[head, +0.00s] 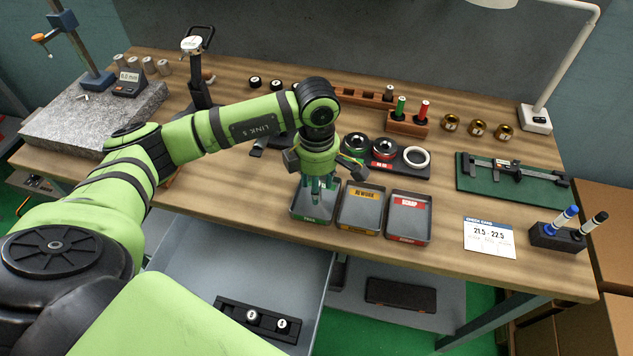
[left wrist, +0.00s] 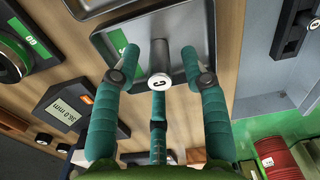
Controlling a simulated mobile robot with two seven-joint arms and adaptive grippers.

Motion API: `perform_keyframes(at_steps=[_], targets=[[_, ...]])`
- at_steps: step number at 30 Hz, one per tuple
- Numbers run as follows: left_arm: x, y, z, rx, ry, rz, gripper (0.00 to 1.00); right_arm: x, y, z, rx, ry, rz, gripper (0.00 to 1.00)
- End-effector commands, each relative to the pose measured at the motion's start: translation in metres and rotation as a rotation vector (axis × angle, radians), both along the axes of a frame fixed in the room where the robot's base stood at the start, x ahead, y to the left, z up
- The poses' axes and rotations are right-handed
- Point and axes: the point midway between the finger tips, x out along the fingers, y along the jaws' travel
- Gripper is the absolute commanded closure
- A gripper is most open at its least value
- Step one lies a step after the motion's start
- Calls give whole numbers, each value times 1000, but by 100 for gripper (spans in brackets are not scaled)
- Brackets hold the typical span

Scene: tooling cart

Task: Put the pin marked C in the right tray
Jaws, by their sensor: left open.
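The pin marked C (left wrist: 160,76) is a grey metal cylinder with a white lettered end. In the left wrist view it is between the fingers, over the green-labelled tray (left wrist: 138,28); I cannot tell whether it touches the tray floor. My left gripper (head: 317,190) has its teal fingers spread open, low over that tray (head: 296,208), the leftmost of three. The fingers hide the pin in the head view. The yellow-labelled REWORK tray (head: 360,210) and red-labelled SCRAP tray (head: 408,217) look empty. My right gripper is not in view.
A check card (head: 489,237) reading 21.5 - 22.5 lies right of the trays. Ring gauges (head: 384,149) stand behind them, a caliper (head: 512,170) on a green mat farther right. An open drawer (head: 240,270) below holds a black block (head: 262,322) with two white-topped pins.

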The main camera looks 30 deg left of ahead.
Motion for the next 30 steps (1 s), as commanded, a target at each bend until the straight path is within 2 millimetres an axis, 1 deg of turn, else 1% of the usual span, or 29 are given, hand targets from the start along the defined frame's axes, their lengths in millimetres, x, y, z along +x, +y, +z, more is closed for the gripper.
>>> perform_keyframes(at_steps=[1,2,5,12,15,18,21,24,30], targets=[[0,0,5,0,0,0,56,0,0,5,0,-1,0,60],[1,0,6,-1,-3,0,56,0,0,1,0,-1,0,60],[2,0,20,-1,-7,-1,56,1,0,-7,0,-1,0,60],[2,0,73,-2,-8,0,56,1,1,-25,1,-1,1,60],[2,0,92,-2,-6,-1,56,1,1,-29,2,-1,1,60],[2,0,108,-1,-5,0,56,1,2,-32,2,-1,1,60],[1,0,117,0,-2,0,56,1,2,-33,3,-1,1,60],[1,0,121,0,-1,0,56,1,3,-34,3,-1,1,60],[1,0,123,0,0,0,56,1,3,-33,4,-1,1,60]])
